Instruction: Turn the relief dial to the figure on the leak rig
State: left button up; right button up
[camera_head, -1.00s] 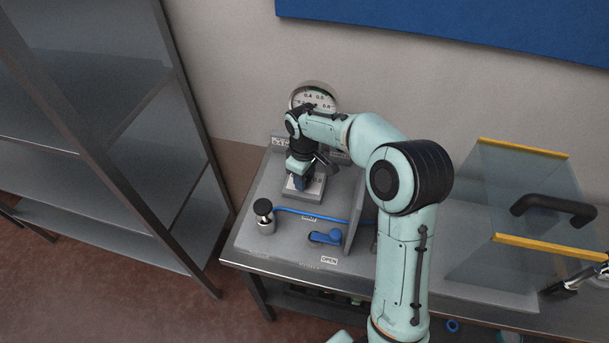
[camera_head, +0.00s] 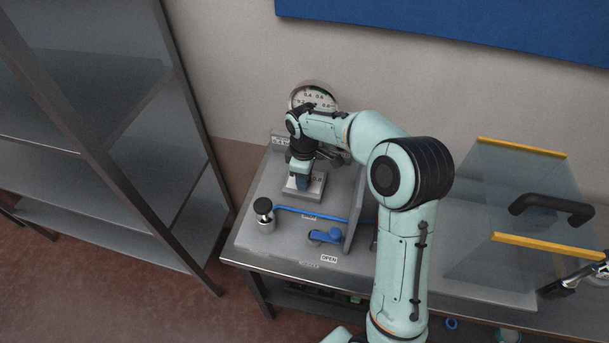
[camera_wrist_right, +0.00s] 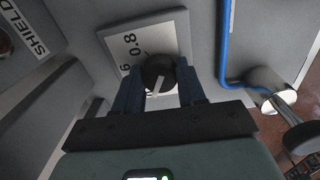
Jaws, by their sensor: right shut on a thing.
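The relief dial (camera_wrist_right: 158,72) is a round black knob with a pale pointer line, on a white scale plate (camera_wrist_right: 128,50) showing 0.8 and part of another figure ending in 6. My right gripper (camera_wrist_right: 160,88) is shut on the dial, its dark blue fingers on either side of the knob. In the head view the right gripper (camera_head: 303,182) points down at the plate (camera_head: 318,184) on the leak rig and hides the dial. A round gauge (camera_head: 314,96) stands behind the wrist, partly covered by it.
A blue pipe (camera_head: 310,215) runs across the rig in front, past a black-topped knob (camera_head: 263,207) and a blue lever (camera_head: 324,237) near an OPEN label. A clear shield (camera_head: 500,205) with yellow edges stands right. Metal shelving (camera_head: 110,160) stands left.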

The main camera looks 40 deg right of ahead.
jog(key=o, duration=1.1)
jog(key=shift+c, duration=0.2)
pick_arm(q)
jog(key=shift+w+r+p, duration=0.75)
jog(key=shift+w+r, duration=0.25)
jog(key=shift+w, duration=0.05)
pick_arm(e)
notch_tip(320, 180, up, 13)
jog(key=shift+a+r, duration=0.15)
jog(key=shift+r, duration=0.05)
jog(key=shift+s, duration=0.1)
